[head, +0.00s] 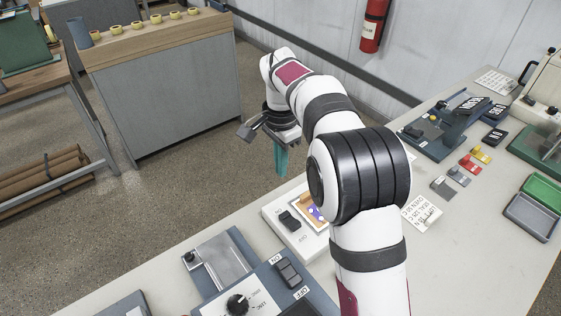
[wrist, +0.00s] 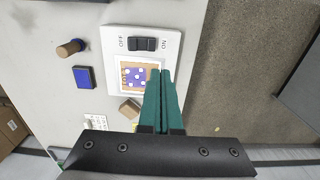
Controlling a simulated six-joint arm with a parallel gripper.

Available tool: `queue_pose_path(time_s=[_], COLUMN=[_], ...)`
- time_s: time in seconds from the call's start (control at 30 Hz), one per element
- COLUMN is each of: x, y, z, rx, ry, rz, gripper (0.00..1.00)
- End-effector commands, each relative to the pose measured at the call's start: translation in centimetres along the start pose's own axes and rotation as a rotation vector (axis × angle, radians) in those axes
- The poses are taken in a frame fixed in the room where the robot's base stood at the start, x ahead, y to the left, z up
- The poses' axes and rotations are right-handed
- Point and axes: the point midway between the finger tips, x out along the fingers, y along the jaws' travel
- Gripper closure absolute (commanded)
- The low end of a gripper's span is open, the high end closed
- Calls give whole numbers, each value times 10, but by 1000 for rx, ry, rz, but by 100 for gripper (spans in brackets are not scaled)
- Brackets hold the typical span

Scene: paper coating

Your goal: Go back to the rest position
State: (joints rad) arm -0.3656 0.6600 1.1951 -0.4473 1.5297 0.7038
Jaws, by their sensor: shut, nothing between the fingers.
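My gripper (head: 281,160) hangs at the end of my arm past the table's far edge in the head view, with its teal fingers pointing down. In the wrist view the two fingers of my gripper (wrist: 160,75) lie together, shut and empty. They overlap the lower right part of a white switch panel (wrist: 114,43) in that picture, but I cannot tell how high above it they are. The panel also shows in the head view (head: 272,215), partly hidden by my arm.
The grey table (head: 165,280) carries a dial box (head: 262,291), a blue stamping device (head: 440,128), small coloured blocks (head: 470,162) and green and grey trays (head: 530,217). A wood-topped cabinet (head: 180,95) stands beyond. A fire extinguisher (head: 372,25) hangs on the wall. Open floor lies between.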

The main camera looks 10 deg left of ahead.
Motion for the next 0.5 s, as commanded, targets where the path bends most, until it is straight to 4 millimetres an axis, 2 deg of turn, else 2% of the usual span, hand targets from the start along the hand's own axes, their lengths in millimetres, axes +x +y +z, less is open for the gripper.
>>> queue_pose_path(time_s=[0.13, 0.5], x=[-7, -6], y=[-1, -1], z=[0, 0], rx=[0, 0], ry=[0, 0], rz=[-1, 0], gripper=[100, 100])
